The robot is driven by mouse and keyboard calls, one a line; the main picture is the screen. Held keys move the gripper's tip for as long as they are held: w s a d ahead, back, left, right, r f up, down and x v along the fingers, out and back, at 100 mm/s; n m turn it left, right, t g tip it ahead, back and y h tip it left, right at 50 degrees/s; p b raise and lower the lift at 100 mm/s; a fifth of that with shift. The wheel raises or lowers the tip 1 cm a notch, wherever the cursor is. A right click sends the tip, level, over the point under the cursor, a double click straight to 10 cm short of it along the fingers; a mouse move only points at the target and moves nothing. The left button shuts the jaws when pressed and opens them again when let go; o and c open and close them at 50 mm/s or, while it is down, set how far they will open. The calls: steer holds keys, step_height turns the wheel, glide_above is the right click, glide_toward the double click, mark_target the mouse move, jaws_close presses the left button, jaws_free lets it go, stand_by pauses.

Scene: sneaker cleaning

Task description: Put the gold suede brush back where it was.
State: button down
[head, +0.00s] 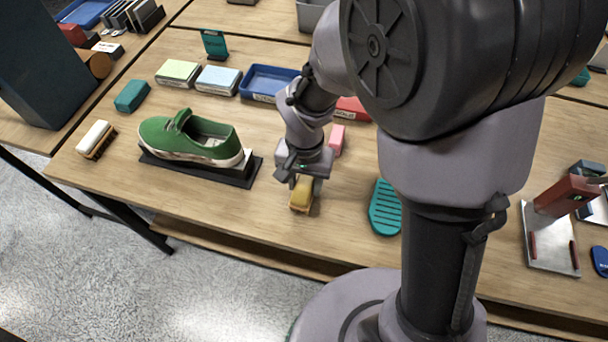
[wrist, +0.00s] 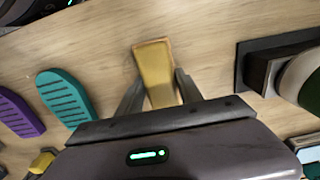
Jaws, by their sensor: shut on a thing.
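The gold suede brush (head: 301,195) is between the fingers of my gripper (head: 302,180), near the front edge of the wooden table. In the wrist view the gold brush (wrist: 155,72) lies lengthwise between the two fingers of my gripper (wrist: 158,88), which are shut on it. It is at or just above the table top; I cannot tell whether it touches. Part of the brush is hidden behind the gripper.
A green sneaker (head: 180,138) on a dark stand (head: 245,172) is to the left. A teal ridged sole-shaped piece (head: 385,208) lies to the right and a pink block (head: 337,139) behind. A white-topped brush (head: 96,140) is far left. Bare table (head: 240,200) lies left of the brush.

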mark_target(305, 182)
steer(key=shift+f, duration=1.05)
steer(key=c, duration=0.8)
jaws_free()
steer(key=shift+r, duration=0.1)
steer(key=shift+o, duration=0.2)
step_height(305, 182, up, 12)
steer(key=p, duration=0.5)
steer(key=shift+r, duration=0.15)
steer(key=s+d+r+t+y, duration=0.1)
steer(key=s+d+r+t, duration=0.2)
steer(key=s+r, duration=0.2)
steer(key=s+d+r+t+y, duration=0.1)
steer(key=s+d+r+t, duration=0.1)
steer(key=s+r, duration=0.4)
step_height(305, 182, up, 4)
steer(key=shift+s+d+f+t, duration=0.1)
steer(key=shift+s+d+t, duration=0.25)
steer(key=shift+d, duration=0.5)
steer(key=shift+w, duration=0.15)
